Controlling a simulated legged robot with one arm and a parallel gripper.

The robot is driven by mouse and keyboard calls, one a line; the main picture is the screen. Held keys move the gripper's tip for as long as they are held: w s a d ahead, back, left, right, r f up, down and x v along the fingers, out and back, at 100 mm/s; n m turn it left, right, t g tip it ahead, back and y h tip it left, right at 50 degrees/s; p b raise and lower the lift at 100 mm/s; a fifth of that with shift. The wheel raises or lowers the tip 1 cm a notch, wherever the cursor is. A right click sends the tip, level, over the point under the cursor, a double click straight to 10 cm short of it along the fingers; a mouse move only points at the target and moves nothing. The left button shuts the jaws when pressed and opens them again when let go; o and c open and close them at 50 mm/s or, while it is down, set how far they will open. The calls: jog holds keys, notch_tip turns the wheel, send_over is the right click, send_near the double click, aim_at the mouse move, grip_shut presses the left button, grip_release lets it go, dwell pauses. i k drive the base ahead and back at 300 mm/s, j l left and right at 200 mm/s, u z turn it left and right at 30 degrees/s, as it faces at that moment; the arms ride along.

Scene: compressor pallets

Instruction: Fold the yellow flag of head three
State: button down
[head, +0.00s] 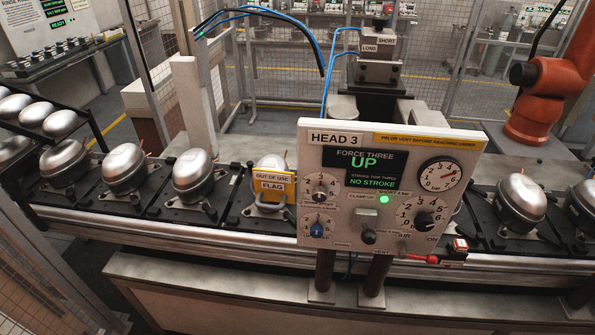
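The yellow flag (271,188) stands at the left edge of the head three control panel (335,220). It is a small yellow plate with a label reading "OUT OF USE" above the word "FLAG". A green light (384,199) is lit below the screen. My gripper is not in view.
Silver compressors (192,172) sit on black pallets along the conveyor (150,230). An orange robot arm (540,95) stands at the upper right. A red-handled lever (425,259) sticks out at the panel's lower right. A grey bench (200,285) runs in front, its top mostly bare.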

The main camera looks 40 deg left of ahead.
aim_at(276, 186)
jog(key=i+l+u, duration=0.1)
jog(key=u, duration=0.25)
jog(key=l+u, duration=0.1)
jog(key=u, duration=0.25)
jog(key=i+l+u, duration=0.1)
jog(key=u, duration=0.75)
